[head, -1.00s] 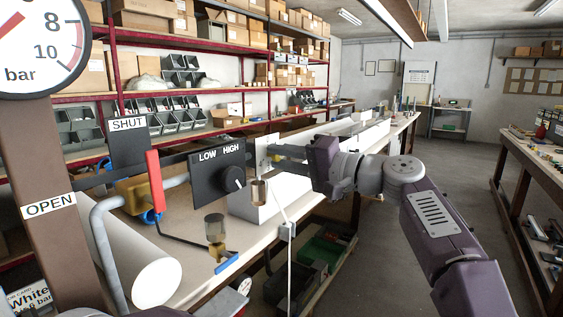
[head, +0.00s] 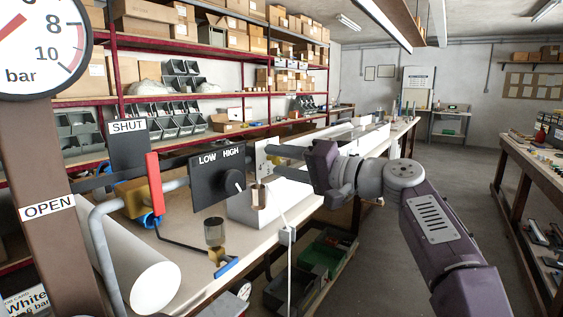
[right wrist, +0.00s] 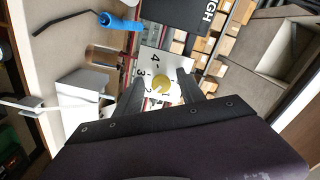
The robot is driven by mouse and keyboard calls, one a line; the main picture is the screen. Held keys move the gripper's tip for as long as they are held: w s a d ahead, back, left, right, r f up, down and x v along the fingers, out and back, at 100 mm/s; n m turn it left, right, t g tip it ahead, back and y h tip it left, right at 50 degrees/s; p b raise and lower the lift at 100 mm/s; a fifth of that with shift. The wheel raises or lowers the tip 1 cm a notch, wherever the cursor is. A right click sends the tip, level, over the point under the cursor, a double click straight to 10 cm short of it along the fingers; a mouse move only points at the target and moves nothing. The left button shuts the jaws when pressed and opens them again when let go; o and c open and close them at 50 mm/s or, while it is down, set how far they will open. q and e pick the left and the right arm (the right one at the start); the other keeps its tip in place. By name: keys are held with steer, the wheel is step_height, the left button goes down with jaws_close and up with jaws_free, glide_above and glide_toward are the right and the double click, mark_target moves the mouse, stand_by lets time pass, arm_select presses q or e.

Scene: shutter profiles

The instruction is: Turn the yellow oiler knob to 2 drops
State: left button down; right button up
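I cannot make out where the knob points. The plate (head: 260,158) also shows edge-on in the head view, just left of my fingertips. My right gripper (head: 282,162) is open in front of the plate. In the right wrist view its two dark fingers (right wrist: 160,88) stand on either side of the knob, apart from each other. Whether they touch the knob cannot be told. My left gripper is not in view.
A black LOW/HIGH panel (head: 215,178) with a knob stands left of the plate. A red lever (head: 155,183), a grey pipe (head: 101,250) and a pressure gauge (head: 38,45) are farther left. A white box (head: 275,205) lies below my gripper on the bench.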

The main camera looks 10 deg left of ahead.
steer(key=shift+d, duration=0.1)
steer(key=b+v, duration=0.3)
steer(key=v, duration=0.6)
steer(key=shift+r, duration=0.1)
